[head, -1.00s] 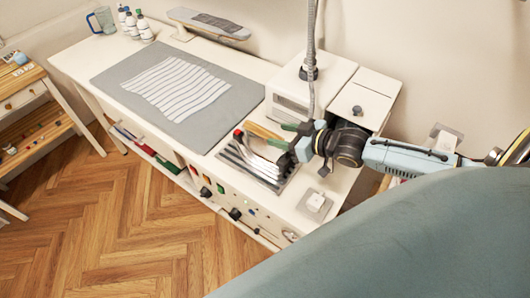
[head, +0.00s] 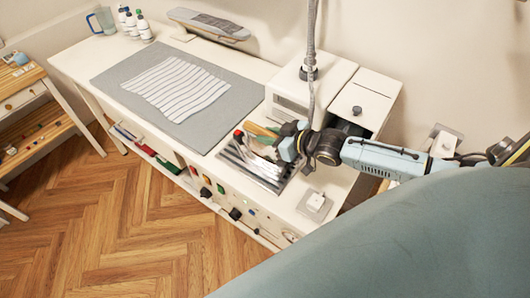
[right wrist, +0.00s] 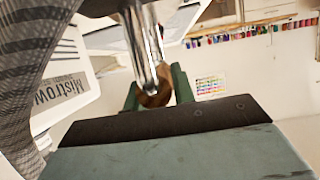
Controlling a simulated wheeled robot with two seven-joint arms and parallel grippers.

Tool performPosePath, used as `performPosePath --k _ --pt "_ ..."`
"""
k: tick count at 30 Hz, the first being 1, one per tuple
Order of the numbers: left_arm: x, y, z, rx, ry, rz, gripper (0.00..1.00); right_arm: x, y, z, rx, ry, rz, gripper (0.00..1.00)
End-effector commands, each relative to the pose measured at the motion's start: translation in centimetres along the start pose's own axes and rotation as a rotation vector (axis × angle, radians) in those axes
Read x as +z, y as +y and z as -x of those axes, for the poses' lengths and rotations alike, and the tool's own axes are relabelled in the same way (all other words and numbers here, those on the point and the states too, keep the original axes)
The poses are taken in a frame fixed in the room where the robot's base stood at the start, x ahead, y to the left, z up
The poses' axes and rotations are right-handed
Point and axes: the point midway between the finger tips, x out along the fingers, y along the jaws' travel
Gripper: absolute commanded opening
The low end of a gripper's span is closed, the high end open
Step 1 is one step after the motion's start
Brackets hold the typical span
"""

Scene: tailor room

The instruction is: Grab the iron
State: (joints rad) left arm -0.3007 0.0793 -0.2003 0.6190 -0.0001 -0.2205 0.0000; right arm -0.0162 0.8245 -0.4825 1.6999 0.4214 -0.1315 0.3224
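The iron (head: 256,151) stands on a ribbed metal rest (head: 238,158) near the front of the white table. It has a tan wooden handle (head: 258,131) and a red knob at its left end. My right gripper (head: 272,134) is at the right end of the handle, with its green fingers apart. In the right wrist view the brown handle end (right wrist: 157,97) lies between the two green fingers (right wrist: 155,90); the fingers look open, and whether they touch it is unclear. The gripper hides part of the iron. My left gripper is not in view.
A white box unit (head: 315,82) stands behind the gripper, with a grey hose (head: 311,35) hanging down in front of it. A grey mat (head: 225,110) with striped cloth (head: 178,88) lies to the left. A small white object (head: 316,202) sits at the table's right front.

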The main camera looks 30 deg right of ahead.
Motion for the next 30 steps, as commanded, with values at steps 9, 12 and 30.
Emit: performPosePath --k 9,12,30 --pt "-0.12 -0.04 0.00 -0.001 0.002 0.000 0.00 0.00 0.00 0.02 0.000 0.000 0.000 0.00" --pt "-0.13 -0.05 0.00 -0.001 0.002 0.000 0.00 0.00 0.00 0.02 0.000 0.000 0.001 0.00" --pt "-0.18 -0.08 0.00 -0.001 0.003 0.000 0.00 -0.01 0.01 0.02 0.000 0.000 0.001 0.00"
